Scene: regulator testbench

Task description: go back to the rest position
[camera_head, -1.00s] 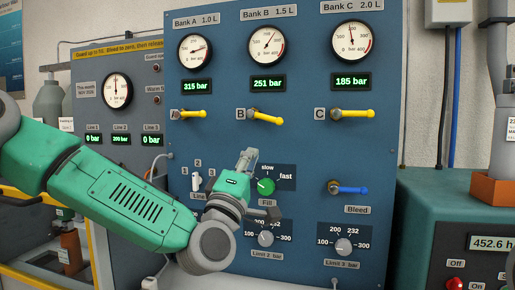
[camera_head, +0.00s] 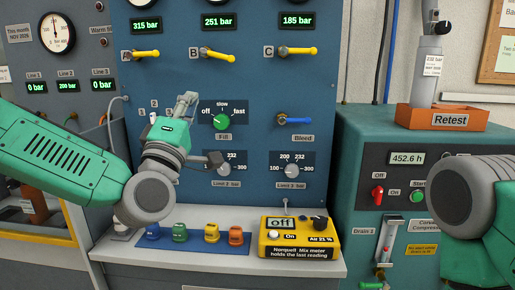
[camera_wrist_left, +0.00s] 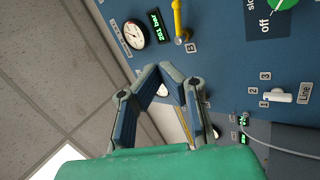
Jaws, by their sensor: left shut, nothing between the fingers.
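My left gripper (camera_head: 187,103) is shut and empty in front of the blue panel (camera_head: 315,85), just left of the green Fill knob (camera_head: 222,121). It is apart from the knob in the picture. In the left wrist view the fingers of the left gripper (camera_wrist_left: 160,68) meet at their tips, with the panel behind them. My left arm comes in from the left edge. A grey and green part of my right arm shows at the right edge; its gripper is out of view.
Yellow valve levers (camera_head: 215,55) and a blue Bleed lever (camera_head: 296,120) stick out of the panel. A yellow mix meter (camera_head: 300,240) and several coloured caps (camera_head: 211,233) stand on the shelf below. A green compressor cabinet (camera_head: 375,130) carries an orange Retest tray (camera_head: 441,118).

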